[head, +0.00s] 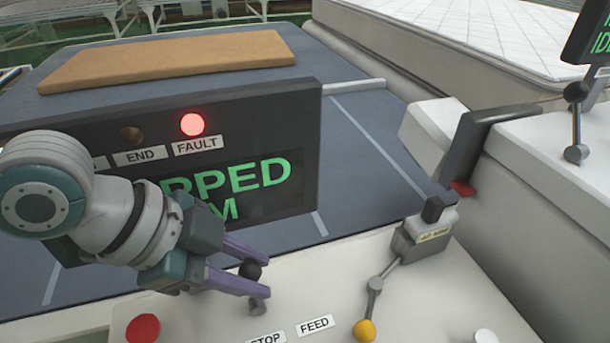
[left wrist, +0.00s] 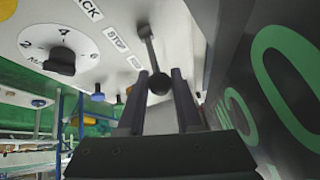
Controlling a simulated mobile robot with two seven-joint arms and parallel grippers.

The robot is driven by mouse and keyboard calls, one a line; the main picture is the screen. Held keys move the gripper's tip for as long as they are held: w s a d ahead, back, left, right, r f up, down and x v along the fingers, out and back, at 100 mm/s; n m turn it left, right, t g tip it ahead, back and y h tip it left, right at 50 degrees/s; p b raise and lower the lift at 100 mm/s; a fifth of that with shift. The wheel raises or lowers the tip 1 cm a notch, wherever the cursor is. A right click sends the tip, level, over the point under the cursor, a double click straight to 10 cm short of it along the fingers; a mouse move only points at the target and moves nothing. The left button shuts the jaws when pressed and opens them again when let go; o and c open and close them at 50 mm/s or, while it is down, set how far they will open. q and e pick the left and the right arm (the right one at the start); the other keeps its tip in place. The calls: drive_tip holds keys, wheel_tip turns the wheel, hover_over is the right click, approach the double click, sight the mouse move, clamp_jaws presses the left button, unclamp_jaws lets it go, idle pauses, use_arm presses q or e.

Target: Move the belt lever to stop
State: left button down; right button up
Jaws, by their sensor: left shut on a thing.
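The belt lever has a black ball knob (head: 250,270) on a short grey stem and stands on the pale control panel (head: 410,310). My left gripper (head: 262,272) is shut on the lever, with its purple fingers on either side of the knob. In the left wrist view the knob (left wrist: 160,84) sits between the dark fingertips, with the stem running up to its pivot. The STOP label (head: 267,339) and the FEED label (head: 315,326) lie on the panel near the lever's base. My right gripper is not in view.
A black display (head: 300,120) stands behind the panel, with its FAULT lamp (head: 192,124) lit red; its green text is partly hidden by my arm. A yellow-knobbed lever (head: 365,330) and red button (head: 143,328) are nearby. A tan mattress (head: 165,62) lies on the belt.

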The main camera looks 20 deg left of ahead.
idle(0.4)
use_arm(q)
drive_tip(key=c, duration=0.6)
unclamp_jaws()
drive_tip(key=shift+r, duration=0.1)
drive_tip(key=v, duration=0.9)
drive_tip(key=shift+s+a+r, duration=0.25)
